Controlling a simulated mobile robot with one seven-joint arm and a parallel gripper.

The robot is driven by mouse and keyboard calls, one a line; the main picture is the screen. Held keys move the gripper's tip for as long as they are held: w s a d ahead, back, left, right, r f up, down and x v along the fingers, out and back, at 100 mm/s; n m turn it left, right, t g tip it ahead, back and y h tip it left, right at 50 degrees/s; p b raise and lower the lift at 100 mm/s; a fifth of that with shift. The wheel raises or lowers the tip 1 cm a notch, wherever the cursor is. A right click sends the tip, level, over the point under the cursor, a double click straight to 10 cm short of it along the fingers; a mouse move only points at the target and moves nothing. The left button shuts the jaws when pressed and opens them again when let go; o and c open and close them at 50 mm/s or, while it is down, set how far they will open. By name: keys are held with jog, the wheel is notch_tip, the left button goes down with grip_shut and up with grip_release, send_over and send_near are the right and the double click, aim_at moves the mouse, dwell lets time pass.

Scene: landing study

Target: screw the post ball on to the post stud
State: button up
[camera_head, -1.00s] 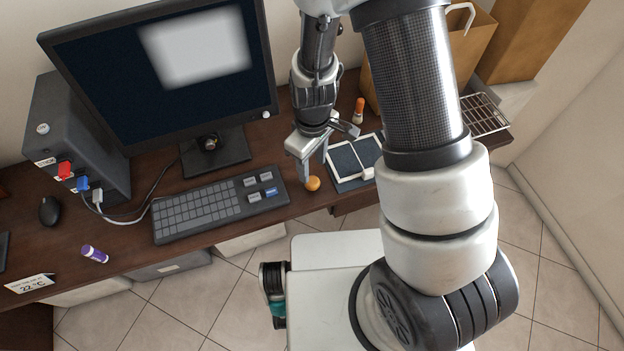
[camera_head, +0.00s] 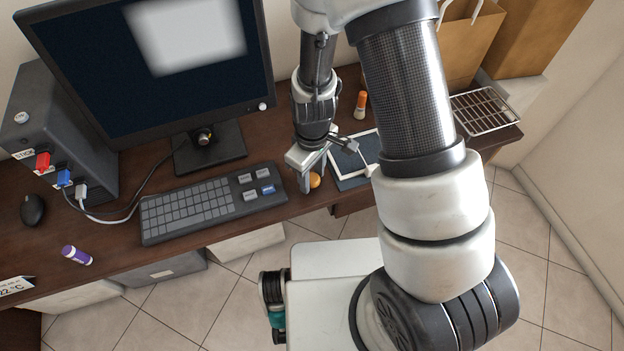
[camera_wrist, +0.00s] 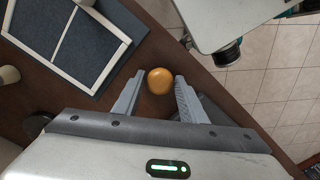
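The post ball, a small orange ball (camera_head: 315,180), rests near the front edge of the desk, right of the keyboard. It also shows in the wrist view (camera_wrist: 159,81). My gripper (camera_head: 314,184) is low over the desk, pointing down around the ball. In the wrist view my gripper (camera_wrist: 159,77) is open, with one finger on each side of the ball and a small gap at each side. I cannot make out the post stud for certain; a small brass-coloured part (camera_head: 205,136) shows at the monitor stand.
The keyboard (camera_head: 195,207) lies close to the left of my gripper. A dark blue panel with white frame strips (camera_head: 352,160) lies just right. An orange-capped bottle (camera_head: 360,105) stands behind. The monitor (camera_head: 150,75) rises at the back left. A purple tube (camera_head: 77,255) lies far left.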

jog(key=c, duration=0.7)
jog(key=shift+r, duration=0.15)
jog(key=shift+r+p, duration=1.85)
jog(key=shift+r, duration=0.55)
